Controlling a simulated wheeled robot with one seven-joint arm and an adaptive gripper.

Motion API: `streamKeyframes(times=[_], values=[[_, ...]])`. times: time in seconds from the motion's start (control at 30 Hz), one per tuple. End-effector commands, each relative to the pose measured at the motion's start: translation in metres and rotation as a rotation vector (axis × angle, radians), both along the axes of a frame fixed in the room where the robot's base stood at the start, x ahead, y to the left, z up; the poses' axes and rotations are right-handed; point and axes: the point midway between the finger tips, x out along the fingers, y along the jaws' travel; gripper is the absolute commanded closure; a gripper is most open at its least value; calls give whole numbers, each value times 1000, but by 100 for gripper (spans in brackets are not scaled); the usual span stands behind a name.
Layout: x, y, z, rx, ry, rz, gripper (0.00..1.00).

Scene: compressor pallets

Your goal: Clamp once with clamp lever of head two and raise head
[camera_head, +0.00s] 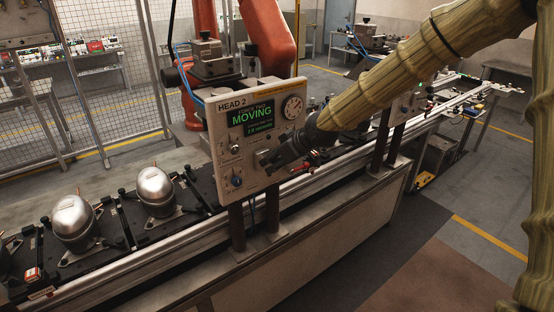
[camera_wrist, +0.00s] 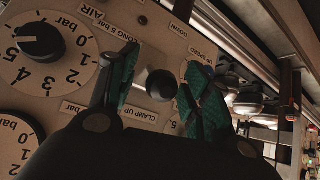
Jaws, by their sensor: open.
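The head two panel (camera_head: 218,140) is a pale box marked HEAD 2, with a green display (camera_head: 250,115) reading MOVING and a round gauge (camera_head: 292,107). My gripper (camera_head: 266,160) is at the panel's lower right, its fingers partly dark against the panel. In the wrist view, its green-padded fingers (camera_wrist: 160,92) stand apart on either side of a lever with a round black knob (camera_wrist: 162,84). A CLAMP UP label (camera_wrist: 139,114) lies below the knob. I cannot tell whether the pads touch the knob. The lever is hidden by my gripper in the head view.
Two silver compressors (camera_head: 155,188) (camera_head: 74,216) sit on black pallets on the conveyor at left. A second panel stands along the conveyor to the right. In the wrist view, large numbered dials (camera_wrist: 70,62) lie left of the knob. An orange robot arm (camera_head: 265,30) stands behind.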

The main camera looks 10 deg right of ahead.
Motion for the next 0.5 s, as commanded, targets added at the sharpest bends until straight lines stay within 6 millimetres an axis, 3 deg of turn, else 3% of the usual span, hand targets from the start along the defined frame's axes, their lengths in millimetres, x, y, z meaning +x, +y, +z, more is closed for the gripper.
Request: streamKeyframes(times=[0.23, 0.5], values=[[-8, -5, 9, 0, 1, 1, 51], [-28, -19, 36, 1, 0, -1, 51]])
